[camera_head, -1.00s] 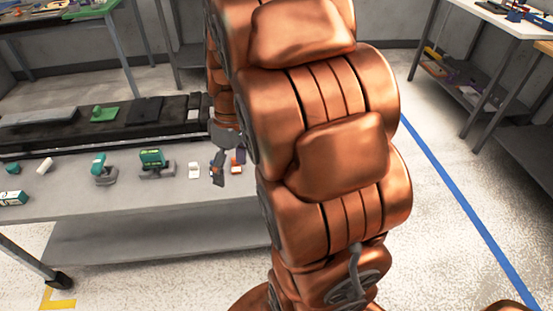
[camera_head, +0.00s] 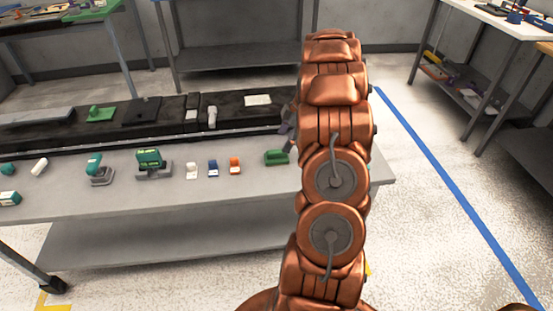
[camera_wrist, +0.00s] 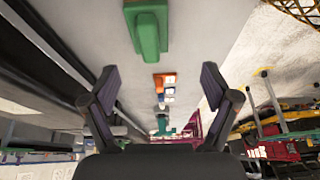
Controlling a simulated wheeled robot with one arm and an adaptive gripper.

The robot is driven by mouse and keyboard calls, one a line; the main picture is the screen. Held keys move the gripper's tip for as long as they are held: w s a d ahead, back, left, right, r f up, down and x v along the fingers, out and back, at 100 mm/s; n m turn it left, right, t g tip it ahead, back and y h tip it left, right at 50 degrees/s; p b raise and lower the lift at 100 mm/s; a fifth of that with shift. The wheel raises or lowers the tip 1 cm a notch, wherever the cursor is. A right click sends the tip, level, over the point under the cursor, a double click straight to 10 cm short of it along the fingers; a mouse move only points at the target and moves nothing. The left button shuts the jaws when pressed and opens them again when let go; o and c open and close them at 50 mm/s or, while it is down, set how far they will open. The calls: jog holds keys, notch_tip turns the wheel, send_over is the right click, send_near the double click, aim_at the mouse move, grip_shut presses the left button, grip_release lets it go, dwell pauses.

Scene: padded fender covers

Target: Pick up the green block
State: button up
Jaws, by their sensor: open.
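The green block (camera_head: 277,157) lies on the grey table near its right end, just left of my arm in the head view. In the wrist view a green block (camera_wrist: 150,32) shows at the top, beyond the fingertips and slightly left of centre. My gripper (camera_wrist: 160,85) is open, with its two dark fingers spread wide and nothing between them. It is apart from the green block. In the head view my gripper is mostly hidden behind my copper arm, with a grey part showing at its left edge.
An orange block (camera_head: 235,165), a blue block (camera_head: 213,169) and a white block (camera_head: 192,171) stand left of the green block. Green tools (camera_head: 150,160) stand further left. A black raised strip (camera_head: 60,134) runs along the table's back, carrying a flat green piece (camera_head: 101,113).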

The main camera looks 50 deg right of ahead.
aim_at(278, 151)
jog(key=shift+d+f, duration=0.3)
jog(key=shift+d, duration=0.1)
jog(key=shift+f, duration=0.2)
jog(key=shift+w+p+x, duration=0.15)
jog(key=shift+p+x, duration=0.25)
jog(key=shift+x, duration=0.85)
jog(key=shift+w+p+x, duration=0.15)
jog(key=shift+p+x, duration=0.2)
jog(key=shift+x, duration=0.85)
jog(key=shift+w+p+x, duration=0.2)
jog(key=shift+p+x, duration=0.2)
jog(key=shift+x, duration=0.85)
jog(key=shift+d+r, duration=0.1)
jog(key=shift+d, duration=0.05)
jog(key=c, duration=1.3)
